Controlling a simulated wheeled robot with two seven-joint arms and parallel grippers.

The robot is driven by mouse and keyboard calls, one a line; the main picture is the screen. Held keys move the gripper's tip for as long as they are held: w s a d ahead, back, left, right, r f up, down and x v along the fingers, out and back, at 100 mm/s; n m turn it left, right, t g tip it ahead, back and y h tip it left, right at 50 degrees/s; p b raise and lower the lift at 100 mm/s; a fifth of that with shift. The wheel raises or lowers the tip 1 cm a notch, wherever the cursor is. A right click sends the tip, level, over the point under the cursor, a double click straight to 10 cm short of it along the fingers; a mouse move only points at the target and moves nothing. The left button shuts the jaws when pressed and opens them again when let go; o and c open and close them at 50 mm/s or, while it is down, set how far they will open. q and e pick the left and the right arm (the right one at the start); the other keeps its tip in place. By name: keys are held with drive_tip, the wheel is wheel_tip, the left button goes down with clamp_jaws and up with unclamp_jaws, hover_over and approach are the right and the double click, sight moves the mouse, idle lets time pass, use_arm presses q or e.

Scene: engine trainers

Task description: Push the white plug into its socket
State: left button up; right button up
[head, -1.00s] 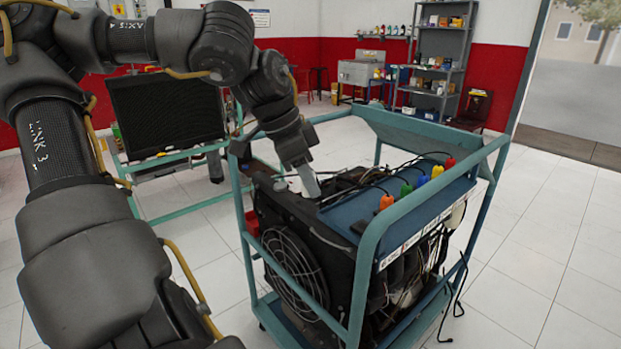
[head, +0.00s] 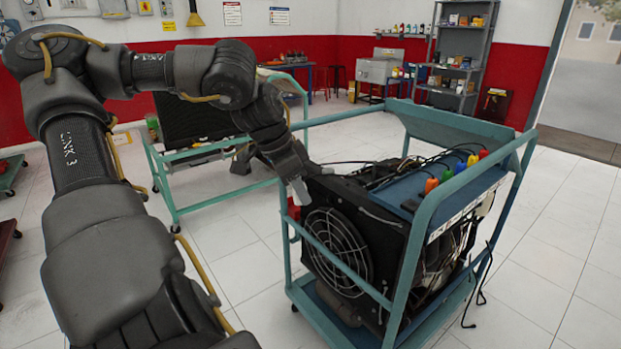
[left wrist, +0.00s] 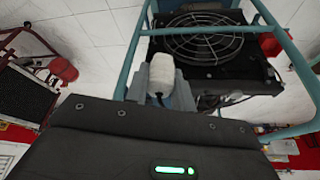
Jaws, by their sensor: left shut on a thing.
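My left gripper (head: 299,190) is shut on the white plug (left wrist: 161,75), a rounded white body that sticks out past the fingers in the left wrist view. In the head view the gripper points down at the near-left corner of the teal engine cart (head: 405,275), beside the radiator fan (head: 337,247). The plug cannot be told apart from the pale fingers there. The fan also shows beyond the plug in the left wrist view (left wrist: 205,40). I cannot make out the plug's socket. My right gripper is not in view.
Orange (head: 431,186), green (head: 446,176) and other coloured plugs stand in a row on the cart's blue panel (head: 440,200). A red part (head: 293,208) is close to the gripper. Teal rails surround the engine. Dark cables hang at the cart's right side. The floor at right is clear.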

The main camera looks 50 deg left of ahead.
use_arm(q)
wheel_tip(320, 180, down, 10)
drive_tip(key=s+a+n, duration=0.1)
drive_tip(key=s+a, duration=0.1)
drive_tip(key=w+d+f, duration=0.1)
drive_tip(key=d+f, duration=0.5)
drive_tip(key=f, duration=0.4)
drive_tip(key=w+d+f+m+h, duration=0.1)
drive_tip(key=w+d+f+m, duration=0.1)
drive_tip(key=d, duration=0.4)
drive_tip(key=w+d+f+m, duration=0.1)
drive_tip(key=w+d+m, duration=0.1)
drive_tip(key=d, duration=0.4)
drive_tip(key=w+d+r+m+g+h, duration=0.1)
drive_tip(key=w+d+r+m, duration=0.3)
drive_tip(key=d, duration=0.6)
drive_tip(key=shift+w+d+r+g, duration=0.2)
drive_tip(key=shift+r+g, duration=0.1)
drive_tip(key=shift+r, duration=0.15)
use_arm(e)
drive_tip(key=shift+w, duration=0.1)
